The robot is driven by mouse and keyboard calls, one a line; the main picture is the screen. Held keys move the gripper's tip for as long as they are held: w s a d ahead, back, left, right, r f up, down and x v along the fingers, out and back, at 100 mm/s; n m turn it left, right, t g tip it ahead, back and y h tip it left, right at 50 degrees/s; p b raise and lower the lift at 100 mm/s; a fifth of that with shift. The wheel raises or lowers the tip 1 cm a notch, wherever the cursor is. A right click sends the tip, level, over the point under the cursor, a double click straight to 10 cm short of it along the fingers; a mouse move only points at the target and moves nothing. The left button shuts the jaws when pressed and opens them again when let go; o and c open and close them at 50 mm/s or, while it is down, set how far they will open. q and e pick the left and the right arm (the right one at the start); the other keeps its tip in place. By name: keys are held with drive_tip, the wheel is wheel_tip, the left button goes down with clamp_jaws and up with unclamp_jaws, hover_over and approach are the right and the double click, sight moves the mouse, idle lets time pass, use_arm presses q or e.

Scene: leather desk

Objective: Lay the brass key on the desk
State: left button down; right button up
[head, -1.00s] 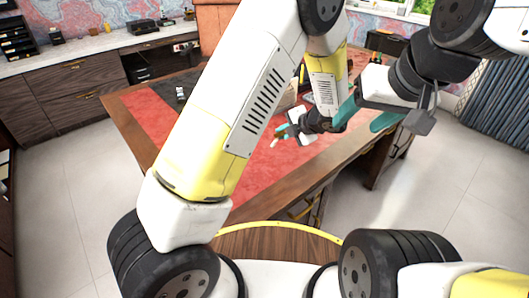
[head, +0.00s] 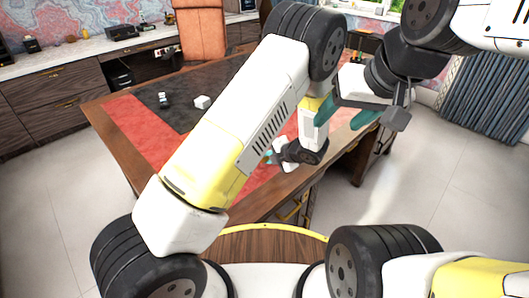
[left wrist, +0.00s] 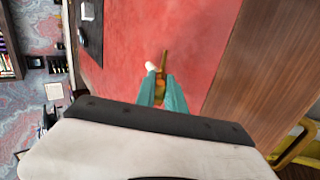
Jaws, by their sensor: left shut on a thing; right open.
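The brass key (left wrist: 163,60) shows in the left wrist view as a narrow brass-brown piece sticking out past the teal fingertips, over the desk's red leather. A small white piece (left wrist: 150,67) is beside it. My left gripper (left wrist: 161,88) is shut on the key. In the head view my left gripper (head: 268,157) is over the near part of the desk (head: 134,114), partly covered by my own arm, and I cannot make out the key there. Whether the key touches the leather I cannot tell. My right gripper (head: 344,116) is open and empty, above the desk's right side.
A white block (head: 202,102) and a small dark-and-white item (head: 163,99) lie on the dark part of the desk top. A brown chair (head: 200,32) stands behind the desk. The red leather left of my left gripper is clear. A wooden border (left wrist: 245,60) edges the desk.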

use_arm(q)
drive_tip(key=shift+f, duration=0.1)
drive_tip(key=c, duration=1.6)
unclamp_jaws()
drive_tip(key=shift+v, duration=4.05)
